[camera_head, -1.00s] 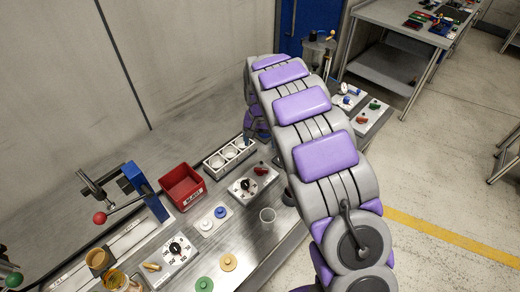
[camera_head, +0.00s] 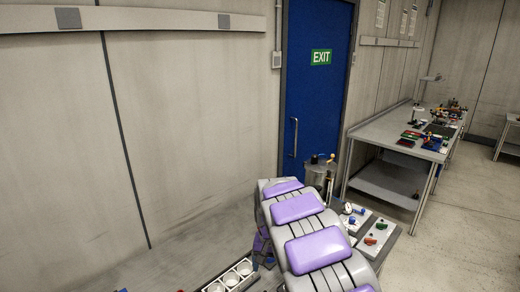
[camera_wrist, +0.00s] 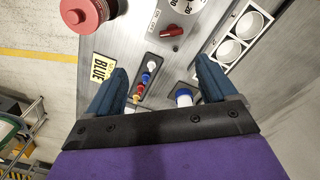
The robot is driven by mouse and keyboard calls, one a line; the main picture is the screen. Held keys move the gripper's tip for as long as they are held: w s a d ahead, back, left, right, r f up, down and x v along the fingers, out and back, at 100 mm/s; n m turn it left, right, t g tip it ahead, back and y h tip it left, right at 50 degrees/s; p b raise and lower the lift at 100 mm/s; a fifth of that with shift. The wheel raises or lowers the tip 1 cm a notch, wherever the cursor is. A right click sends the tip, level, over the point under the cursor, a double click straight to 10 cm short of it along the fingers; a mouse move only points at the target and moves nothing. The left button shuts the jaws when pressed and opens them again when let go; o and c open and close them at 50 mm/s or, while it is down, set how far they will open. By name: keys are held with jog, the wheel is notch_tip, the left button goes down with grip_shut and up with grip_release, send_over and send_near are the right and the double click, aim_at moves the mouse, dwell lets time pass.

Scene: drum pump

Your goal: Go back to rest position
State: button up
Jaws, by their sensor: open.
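My gripper (camera_wrist: 160,80) is open in the wrist view, with its two blue fingers spread apart over a grey panel. A row of small coloured pieces (camera_wrist: 147,76) in white, blue, red and yellow lies below the gap between the fingers. I see nothing held. In the head view my purple and grey arm reaches over the bench, and the gripper is mostly hidden behind it. A grey drum-like vessel with fittings on top (camera_head: 320,172) stands beyond the arm, in front of the blue door.
White round cups in a holder (camera_head: 230,277) sit on the bench; the holder also shows in the wrist view (camera_wrist: 247,22). A second table (camera_head: 400,150) stands right.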

jog(key=s+d+r, duration=0.4)
jog(key=s+d, duration=0.1)
jog(key=s, duration=0.5)
jog(key=s+d+r, duration=0.4)
jog(key=s+r, duration=0.1)
jog(key=s, duration=0.4)
jog(key=s+d+f+n+g+b, duration=0.1)
jog(key=s+b, duration=0.1)
jog(key=s, duration=2.1)
jog(key=shift+d+f+n+g, duration=0.35)
jog(key=shift+f+n+g, duration=0.05)
